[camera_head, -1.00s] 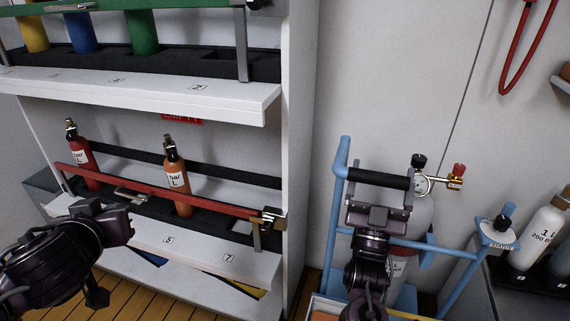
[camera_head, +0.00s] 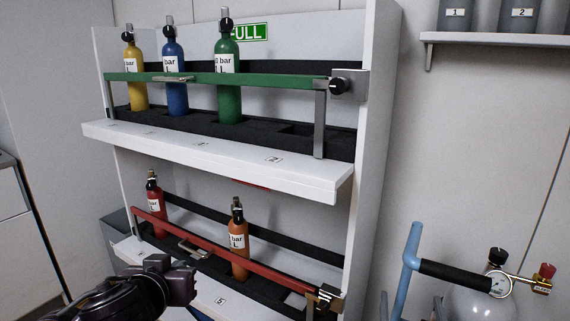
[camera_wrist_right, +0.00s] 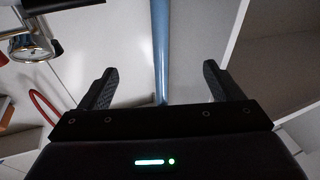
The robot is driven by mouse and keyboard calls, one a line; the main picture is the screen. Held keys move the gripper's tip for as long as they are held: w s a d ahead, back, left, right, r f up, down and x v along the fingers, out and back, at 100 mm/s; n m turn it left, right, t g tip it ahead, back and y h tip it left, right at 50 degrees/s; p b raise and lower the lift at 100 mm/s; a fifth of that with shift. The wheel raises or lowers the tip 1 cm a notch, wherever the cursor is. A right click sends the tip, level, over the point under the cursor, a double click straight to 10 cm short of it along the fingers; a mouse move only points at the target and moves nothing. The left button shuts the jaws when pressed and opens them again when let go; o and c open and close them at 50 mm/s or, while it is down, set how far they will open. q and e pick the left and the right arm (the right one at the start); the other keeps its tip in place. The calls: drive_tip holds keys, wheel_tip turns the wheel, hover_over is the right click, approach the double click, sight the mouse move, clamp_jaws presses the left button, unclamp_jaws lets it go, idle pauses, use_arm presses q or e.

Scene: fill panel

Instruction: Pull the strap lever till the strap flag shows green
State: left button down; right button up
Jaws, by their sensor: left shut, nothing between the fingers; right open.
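I cannot make out the strap, its lever or its flag in either view. A blue trolley (camera_head: 397,290) with a black handle grip (camera_head: 455,275) stands at lower right in the head view, in front of a pale cylinder (camera_head: 478,304). My left gripper (camera_head: 190,277) is shut and empty in front of the lower shelf. My right gripper (camera_wrist_right: 160,85) shows only in the right wrist view, open. A blue tube (camera_wrist_right: 160,45) runs between its fingers in the picture; I cannot tell how close it is.
A white rack (camera_head: 215,160) holds yellow, blue and green cylinders behind a green bar (camera_head: 270,82). Below, red and orange cylinders stand behind a red bar (camera_head: 270,272). A gauge (camera_head: 500,285) is on the pale cylinder. A wall shelf (camera_head: 500,40) is at upper right.

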drive_tip(key=s+a+f+n+g+y, duration=0.1)
drive_tip(key=s+a+f+g+y, duration=0.1)
drive_tip(key=s+a+f+g, duration=0.4)
drive_tip(key=s+a+f+n+g+y, duration=0.1)
drive_tip(key=s+f+n+g+y, duration=0.15)
drive_tip(key=f, duration=0.45)
drive_tip(key=s+a+f+n+g+y, duration=0.1)
drive_tip(key=s+a+f+g+y, duration=0.1)
drive_tip(key=s+a+f+g, duration=0.35)
drive_tip(key=s+f+n+g, duration=0.25)
drive_tip(key=s+f, duration=0.25)
drive_tip(key=s, duration=0.5)
drive_tip(key=s+d+f+m+g+p, duration=0.1)
drive_tip(key=s+d+f+p, duration=0.15)
drive_tip(key=f+p, duration=0.4)
drive_tip(key=s+d+f+m+p, duration=0.1)
drive_tip(key=s+f+p, duration=0.2)
drive_tip(key=f+p, duration=0.35)
drive_tip(key=s+d+f+h+p, duration=0.1)
drive_tip(key=s+d+f+p, duration=0.1)
drive_tip(key=s, duration=0.4)
drive_tip(key=s+d+f+p, duration=0.2)
drive_tip(key=s+d+p, duration=0.2)
drive_tip(key=s+p, duration=0.2)
drive_tip(key=shift+s+m+g+h+p, duration=0.35)
drive_tip(key=shift+s+g, duration=0.1)
drive_tip(key=shift+s, duration=0.15)
